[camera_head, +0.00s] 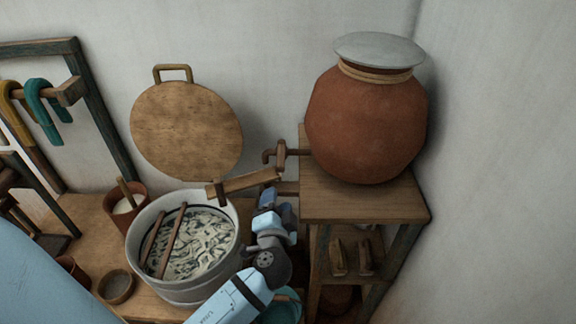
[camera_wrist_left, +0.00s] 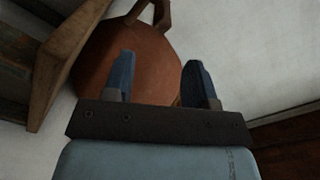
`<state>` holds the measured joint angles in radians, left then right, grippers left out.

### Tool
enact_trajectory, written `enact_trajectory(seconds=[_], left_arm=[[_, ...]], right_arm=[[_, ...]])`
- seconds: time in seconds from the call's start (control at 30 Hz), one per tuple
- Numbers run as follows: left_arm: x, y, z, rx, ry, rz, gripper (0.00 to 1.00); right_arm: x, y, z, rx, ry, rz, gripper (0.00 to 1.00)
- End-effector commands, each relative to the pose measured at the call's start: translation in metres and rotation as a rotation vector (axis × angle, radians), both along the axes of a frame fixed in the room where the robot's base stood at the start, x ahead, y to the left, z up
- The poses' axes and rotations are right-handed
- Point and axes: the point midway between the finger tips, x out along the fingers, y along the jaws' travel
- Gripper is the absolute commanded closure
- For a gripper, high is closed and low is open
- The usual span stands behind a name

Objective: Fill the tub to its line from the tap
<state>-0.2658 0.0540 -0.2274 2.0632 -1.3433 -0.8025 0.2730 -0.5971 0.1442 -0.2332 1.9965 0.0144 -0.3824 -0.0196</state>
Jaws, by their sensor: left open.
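The tub (camera_head: 140,242) is a round pale-grey vessel on the low wooden bench. It holds pale and dark mottled contents, with two brown sticks lying inside; I cannot make out a fill line or the water level. My left gripper (camera_head: 268,196) is open and empty, right of the tub and below the tap. In the left wrist view its fingers (camera_wrist_left: 160,78) are apart, with a rounded clay surface (camera_wrist_left: 150,62) beyond them. My right gripper is out of view.
A short wooden spout (camera_head: 250,181) reaches over the tub's far rim, close to my gripper. The pot stands on a wooden stand (camera_head: 350,201). A teal bowl (camera_head: 284,306) is partly behind my arm. A brown cup (camera_head: 128,205) and small bowl (camera_head: 117,287) flank the tub.

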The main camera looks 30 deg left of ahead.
Motion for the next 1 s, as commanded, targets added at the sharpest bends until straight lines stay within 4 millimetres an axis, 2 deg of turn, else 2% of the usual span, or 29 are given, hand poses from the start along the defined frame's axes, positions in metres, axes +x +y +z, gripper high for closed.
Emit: enact_trajectory(seconds=[0.17,0.63,0.8,1.0], left_arm=[[0.016,0.011,0.006,0.016,-0.009,0.010,0.48],[0.096,0.060,0.005,0.013,-0.006,0.008,0.48],[0.112,0.069,0.003,0.013,-0.007,0.008,0.48],[0.117,0.073,0.002,0.011,-0.005,0.008,0.48]], right_arm=[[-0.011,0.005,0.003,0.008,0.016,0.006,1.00],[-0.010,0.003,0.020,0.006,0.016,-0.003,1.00],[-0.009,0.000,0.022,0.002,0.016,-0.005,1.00],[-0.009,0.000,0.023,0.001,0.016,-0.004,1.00]])
